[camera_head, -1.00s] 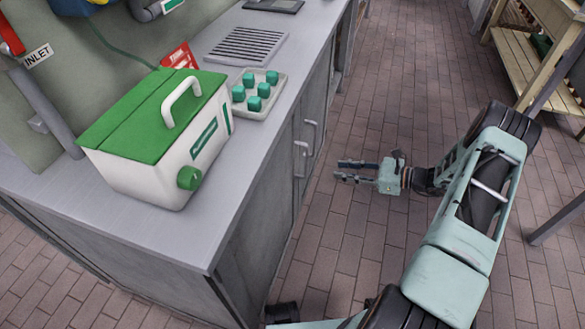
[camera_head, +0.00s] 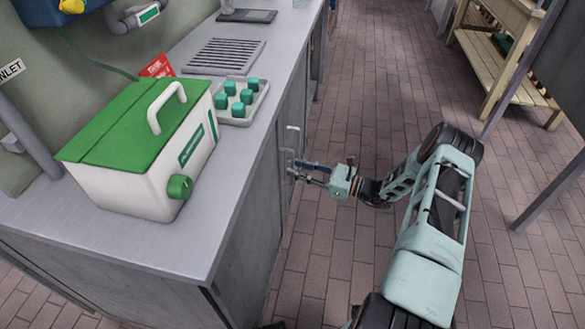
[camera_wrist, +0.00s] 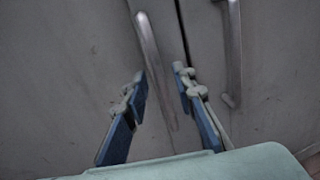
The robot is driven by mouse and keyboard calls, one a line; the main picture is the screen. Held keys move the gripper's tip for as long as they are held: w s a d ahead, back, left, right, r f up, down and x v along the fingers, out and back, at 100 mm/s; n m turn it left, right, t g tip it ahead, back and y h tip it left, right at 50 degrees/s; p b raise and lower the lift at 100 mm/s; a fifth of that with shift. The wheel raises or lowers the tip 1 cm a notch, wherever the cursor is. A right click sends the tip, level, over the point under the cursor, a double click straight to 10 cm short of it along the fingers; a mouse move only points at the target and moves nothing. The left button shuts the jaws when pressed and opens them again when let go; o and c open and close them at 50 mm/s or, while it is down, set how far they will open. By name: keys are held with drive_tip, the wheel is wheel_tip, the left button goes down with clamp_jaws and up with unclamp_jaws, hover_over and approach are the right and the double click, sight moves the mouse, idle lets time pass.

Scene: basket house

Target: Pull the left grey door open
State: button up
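The left grey door (camera_wrist: 70,80) and the right grey door (camera_wrist: 212,60) stand side by side in the wrist view, with a dark narrow gap between them. The left door's metal handle (camera_wrist: 150,60) is a slanted bar. The right door's handle (camera_wrist: 233,50) is beside it. My gripper (camera_wrist: 159,74) is open, with one finger on each side of the left handle's lower part. I cannot tell whether they touch it. In the head view my gripper (camera_head: 296,170) is at the near handle, which it partly hides; the far handle (camera_head: 293,138) shows above.
A grey counter (camera_head: 240,130) tops the cabinet. It holds a green-lidded white box (camera_head: 120,185) and a tray (camera_head: 258,105) with several green blocks. Brick floor (camera_head: 330,250) is clear beside my arm. A wooden shelf rack (camera_head: 500,75) stands at the upper right.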

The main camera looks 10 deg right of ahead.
drive_tip(key=shift+x, duration=0.95)
clamp_jaws()
